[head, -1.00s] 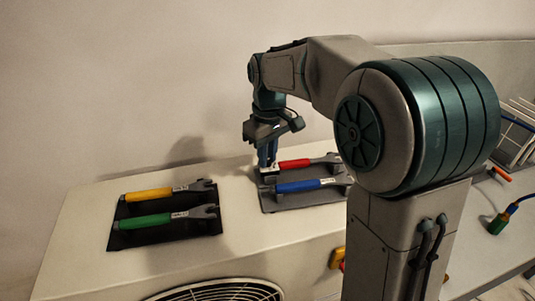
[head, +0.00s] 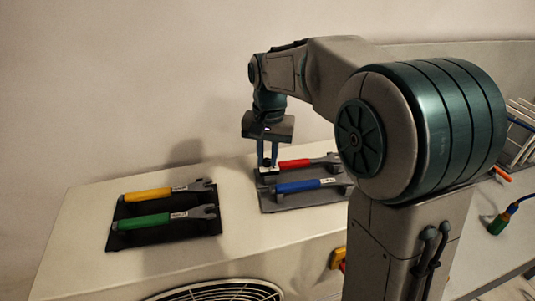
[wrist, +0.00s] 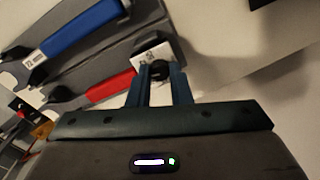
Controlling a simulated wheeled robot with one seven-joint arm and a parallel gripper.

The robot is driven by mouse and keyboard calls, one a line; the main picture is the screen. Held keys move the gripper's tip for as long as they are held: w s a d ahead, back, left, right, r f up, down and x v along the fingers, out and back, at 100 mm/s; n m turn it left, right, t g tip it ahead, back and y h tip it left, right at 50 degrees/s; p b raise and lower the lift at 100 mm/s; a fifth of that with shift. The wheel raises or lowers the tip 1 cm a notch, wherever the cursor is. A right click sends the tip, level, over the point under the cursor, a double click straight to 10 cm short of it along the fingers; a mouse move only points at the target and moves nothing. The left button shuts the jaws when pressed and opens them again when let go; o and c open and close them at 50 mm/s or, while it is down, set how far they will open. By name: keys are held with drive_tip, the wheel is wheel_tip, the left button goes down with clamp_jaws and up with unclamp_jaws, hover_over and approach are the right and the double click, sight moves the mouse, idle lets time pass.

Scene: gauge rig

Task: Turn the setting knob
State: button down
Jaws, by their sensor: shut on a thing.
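A small dark knob (wrist: 159,68) sits at a white block with dark markings (wrist: 150,52) in the wrist view. My gripper (wrist: 160,78) is shut on the knob, with one blue finger on each side of it. In the head view my gripper (head: 267,162) points straight down at the white block (head: 268,172), on the left end of a grey plate (head: 290,202). The knob is hidden behind the fingers there. The knob's setting cannot be read.
A red-handled wrench (head: 295,164) and a blue-handled wrench (head: 298,186) lie on the grey plate close by my gripper. A black plate (head: 125,238) with a yellow-handled wrench (head: 150,195) and a green-handled wrench (head: 145,221) lies left. Bare pale surface separates the plates.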

sight(269, 161)
drive_tip(key=m, duration=0.5)
drive_tip(key=shift+m, duration=0.3)
idle(0.4)
drive_tip(key=c, duration=1.3)
unclamp_jaws()
wheel_tip(269, 161, up, 14)
drive_tip(key=shift+s+d+b, duration=0.15)
drive_tip(key=shift+b, duration=0.15)
drive_tip(key=shift+f, duration=0.1)
drive_tip(key=s+d+f+n+t, duration=0.1)
drive_tip(key=s+d+f+n, duration=0.2)
drive_tip(key=s+f, duration=0.2)
drive_tip(key=s+d+f+n+t, duration=0.1)
drive_tip(key=s+d+f+n, duration=0.1)
drive_tip(key=s+f, duration=0.4)
drive_tip(key=s+d+f+n+t, duration=0.1)
drive_tip(key=s+d+f+n, duration=0.2)
drive_tip(key=s, duration=0.6)
drive_tip(key=shift+s+d+f+n+t, duration=0.1)
drive_tip(key=shift+d+f+n+t, duration=0.05)
drive_tip(key=shift+d+f, duration=0.4)
drive_tip(key=shift+d+f+n+t, duration=0.15)
drive_tip(key=shift+d+f, duration=0.2)
drive_tip(key=shift+f, duration=0.3)
